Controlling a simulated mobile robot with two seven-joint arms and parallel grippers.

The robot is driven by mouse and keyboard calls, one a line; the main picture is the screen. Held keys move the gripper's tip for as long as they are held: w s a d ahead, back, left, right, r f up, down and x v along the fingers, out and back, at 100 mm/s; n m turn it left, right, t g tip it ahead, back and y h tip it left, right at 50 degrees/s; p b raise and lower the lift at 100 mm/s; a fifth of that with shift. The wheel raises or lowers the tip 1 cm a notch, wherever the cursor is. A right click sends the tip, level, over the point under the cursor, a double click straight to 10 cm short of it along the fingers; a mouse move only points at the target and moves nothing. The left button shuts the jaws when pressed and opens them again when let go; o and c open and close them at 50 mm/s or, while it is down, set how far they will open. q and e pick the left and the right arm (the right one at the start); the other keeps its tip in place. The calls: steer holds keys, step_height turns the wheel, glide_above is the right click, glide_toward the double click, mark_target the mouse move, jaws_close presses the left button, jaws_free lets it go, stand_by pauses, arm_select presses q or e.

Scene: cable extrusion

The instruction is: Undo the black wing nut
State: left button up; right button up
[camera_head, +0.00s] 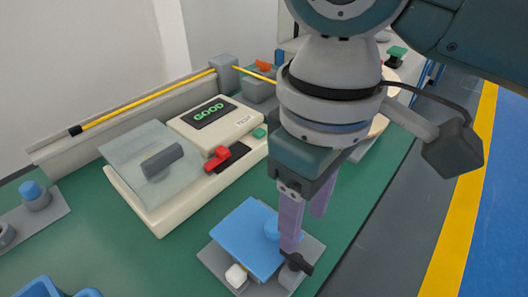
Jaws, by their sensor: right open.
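The black wing nut (297,263) sits on a grey post at the right front of a small fixture with a grey base plate (312,249) and a blue top plate (243,238). My right gripper (306,230) points down over the fixture with its two purple fingers apart. The nearer fingertip is just behind the wing nut in the picture; I cannot tell whether it touches. A white knob (237,275) stands at the fixture's front left. My left gripper is not in view.
A cream tester (215,122) with a "GOOD" display and a clear lid (150,160) stands behind the fixture. A blue bin (45,288) is at the front left, below a grey plate with a blue knob (33,192). The green bench (150,265) is clear between them.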

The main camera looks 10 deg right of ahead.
mark_target(297, 256)
step_height(297, 256, down, 8)
steer(key=shift+f+b, duration=0.15)
steer(key=shift+b, duration=0.8)
steer(key=shift+c, duration=0.2)
jaws_close()
